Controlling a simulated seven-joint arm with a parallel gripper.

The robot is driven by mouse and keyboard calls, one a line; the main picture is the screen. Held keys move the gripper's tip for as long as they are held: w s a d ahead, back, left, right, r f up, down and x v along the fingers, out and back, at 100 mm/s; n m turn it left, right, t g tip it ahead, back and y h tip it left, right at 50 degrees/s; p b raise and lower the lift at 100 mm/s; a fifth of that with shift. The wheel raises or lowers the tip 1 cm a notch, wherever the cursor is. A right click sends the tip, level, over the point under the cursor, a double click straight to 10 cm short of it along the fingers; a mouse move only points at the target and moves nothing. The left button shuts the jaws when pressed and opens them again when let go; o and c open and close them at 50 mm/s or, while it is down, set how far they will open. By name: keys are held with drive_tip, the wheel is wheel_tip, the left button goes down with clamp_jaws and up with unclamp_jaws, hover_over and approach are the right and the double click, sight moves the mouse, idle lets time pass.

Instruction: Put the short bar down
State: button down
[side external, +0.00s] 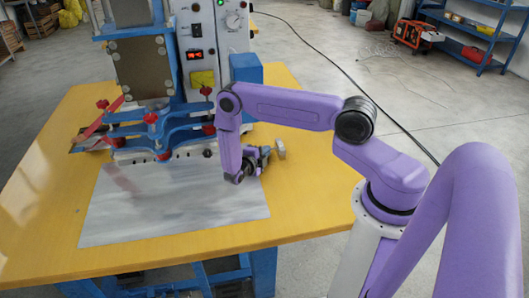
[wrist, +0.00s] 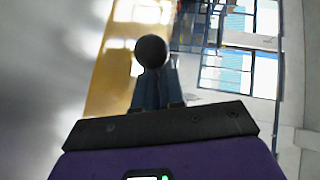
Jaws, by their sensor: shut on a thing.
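My gripper (side external: 264,154) is low over the right edge of the grey sheet (side external: 165,215), with its fingers pointing right. In the wrist view my gripper (wrist: 157,88) is shut on a dark round knob (wrist: 151,52), which I take to be the bar's handle. The rest of the bar is not clear behind the knob. I cannot tell whether the bar's lower end touches the yellow table (side external: 310,180).
The blue welding machine (side external: 196,50) stands at the back left. Its press frame (side external: 150,128) with red knobs and a long pale bar (side external: 165,154) below it are left of my gripper. The table to the right of my gripper is clear.

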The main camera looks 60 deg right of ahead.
drive_tip(key=shift+f, duration=0.55)
drive_tip(key=c, duration=1.2)
unclamp_jaws()
drive_tip(key=shift+f, duration=0.1)
drive_tip(key=shift+c, duration=0.2)
drive_tip(key=shift+r, duration=0.4)
drive_tip(key=v, duration=1.2)
drive_tip(key=shift+r, duration=0.3)
